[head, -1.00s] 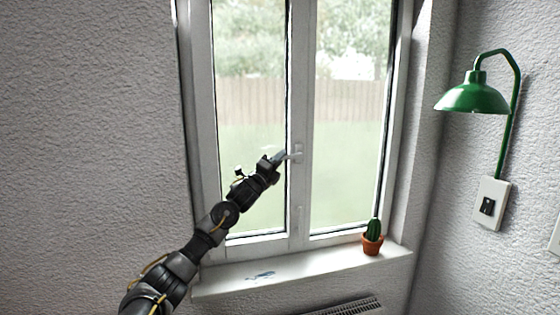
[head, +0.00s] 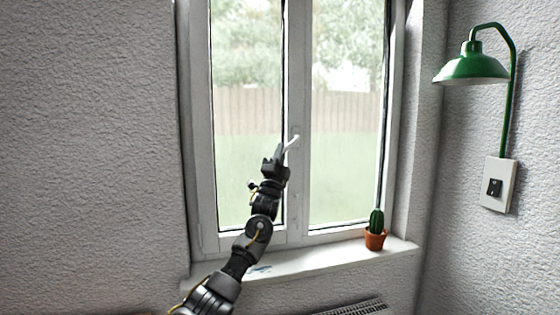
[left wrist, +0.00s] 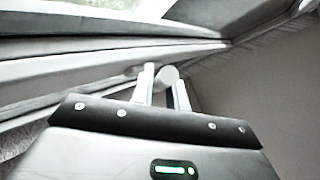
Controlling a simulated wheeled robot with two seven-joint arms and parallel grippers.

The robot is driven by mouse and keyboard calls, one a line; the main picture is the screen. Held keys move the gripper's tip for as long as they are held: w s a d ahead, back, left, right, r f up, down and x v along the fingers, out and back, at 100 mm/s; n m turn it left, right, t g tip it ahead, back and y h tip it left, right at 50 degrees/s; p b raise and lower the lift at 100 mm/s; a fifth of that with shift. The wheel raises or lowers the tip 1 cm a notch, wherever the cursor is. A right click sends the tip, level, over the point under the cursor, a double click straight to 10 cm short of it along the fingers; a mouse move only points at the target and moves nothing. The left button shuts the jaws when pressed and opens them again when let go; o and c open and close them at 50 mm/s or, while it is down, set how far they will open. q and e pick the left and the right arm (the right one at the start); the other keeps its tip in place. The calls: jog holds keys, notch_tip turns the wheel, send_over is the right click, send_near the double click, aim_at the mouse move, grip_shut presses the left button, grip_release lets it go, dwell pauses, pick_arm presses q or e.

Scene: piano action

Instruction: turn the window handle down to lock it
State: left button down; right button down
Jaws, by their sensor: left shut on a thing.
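The white window handle (head: 293,142) sits on the middle frame between the two panes. It slants down and to the left from its pivot. My left gripper (head: 282,154) is at its lower end, below and left of the pivot. In the left wrist view the handle's round light end (left wrist: 168,75) shows between the two fingers of my left gripper (left wrist: 164,88), which is shut on it. The gripper partly hides the handle's lower end in the head view. My right gripper is not in view.
A potted cactus (head: 375,232) stands at the right end of the white sill (head: 330,258). A green lamp (head: 473,68) and a switch plate (head: 498,185) are on the right wall. A dark grille (head: 350,309) lies below the sill. The space before the right pane is clear.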

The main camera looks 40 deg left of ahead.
pick_arm(q)
jog(key=shift+f+n, duration=0.1)
jog(key=shift+n, duration=0.2)
jog(key=c, duration=1.4)
grip_release()
jog(key=shift+w+y, duration=0.1)
jog(key=shift+y, duration=0.4)
jog(key=shift+f+h+b, duration=0.3)
jog(key=b+v, duration=0.3)
jog(key=v, duration=0.7)
jog(key=shift+s+d+b, duration=0.1)
jog(key=shift+s+b, duration=0.1)
jog(key=shift+b, duration=0.15)
jog(key=shift+c, duration=0.4)
